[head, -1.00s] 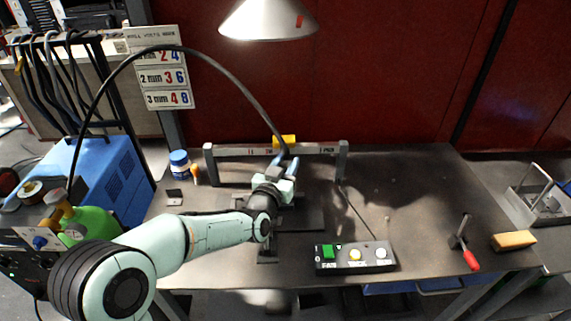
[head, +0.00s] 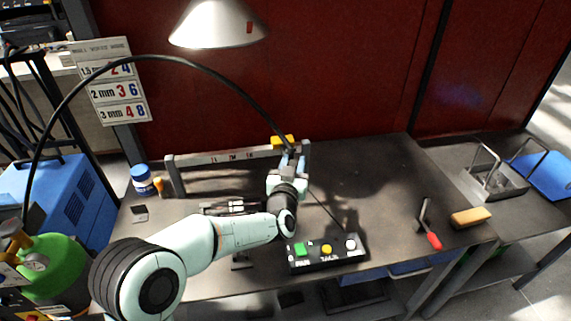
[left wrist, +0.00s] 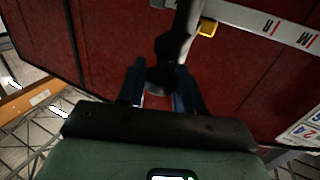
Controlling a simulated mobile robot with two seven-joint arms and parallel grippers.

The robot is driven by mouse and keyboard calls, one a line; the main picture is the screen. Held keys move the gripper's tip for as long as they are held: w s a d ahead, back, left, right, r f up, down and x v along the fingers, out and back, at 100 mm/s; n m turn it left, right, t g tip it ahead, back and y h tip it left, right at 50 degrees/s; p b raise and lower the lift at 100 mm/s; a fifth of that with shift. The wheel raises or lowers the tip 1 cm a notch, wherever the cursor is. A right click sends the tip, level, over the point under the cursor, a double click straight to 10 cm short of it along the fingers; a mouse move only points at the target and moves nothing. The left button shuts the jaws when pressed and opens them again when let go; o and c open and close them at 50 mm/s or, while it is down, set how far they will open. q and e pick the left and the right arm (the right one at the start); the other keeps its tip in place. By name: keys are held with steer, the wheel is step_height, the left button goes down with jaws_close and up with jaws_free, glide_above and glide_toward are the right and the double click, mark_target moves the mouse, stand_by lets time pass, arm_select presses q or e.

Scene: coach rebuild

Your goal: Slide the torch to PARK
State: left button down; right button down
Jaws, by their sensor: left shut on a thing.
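The torch (left wrist: 172,48) is a dark body, with a black hose rising from its top in the head view. Its yellow carriage piece (head: 283,141) is at the right part of the grey rail (head: 220,159), close to the right post. It also shows in the left wrist view (left wrist: 207,28). My left gripper (head: 288,163) is shut on the torch, with its blue fingers on either side of it in the left wrist view (left wrist: 160,88). I cannot read a PARK mark on the rail; its right end is partly covered. My right gripper is not in view.
A black control box (head: 326,253) with green, yellow and white buttons lies near the front edge. A red-handled tool (head: 432,238) and a brush (head: 470,217) lie to the right. A lamp shade (head: 217,25) hangs above. The bench's right middle is clear.

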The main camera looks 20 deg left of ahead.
arm_select(q)
steer(key=shift+d+r, duration=0.15)
steer(key=shift+r, duration=0.25)
steer(key=c, duration=0.8)
jaws_free()
steer(key=shift+w+d, duration=0.1)
steer(key=shift+w+a+f, duration=0.1)
steer(key=shift+a+f, duration=0.05)
steer(key=shift+a, duration=0.05)
steer(key=shift+d+f, duration=0.1)
steer(key=shift+s+d, duration=0.1)
steer(key=shift+s, duration=0.45)
steer(key=s, duration=0.4)
steer(key=s+d+b, duration=0.1)
steer(key=s, duration=0.3)
steer(key=s+b, duration=0.1)
steer(key=s, duration=0.3)
steer(key=shift+s+d, duration=0.1)
steer(key=shift+d, duration=0.3)
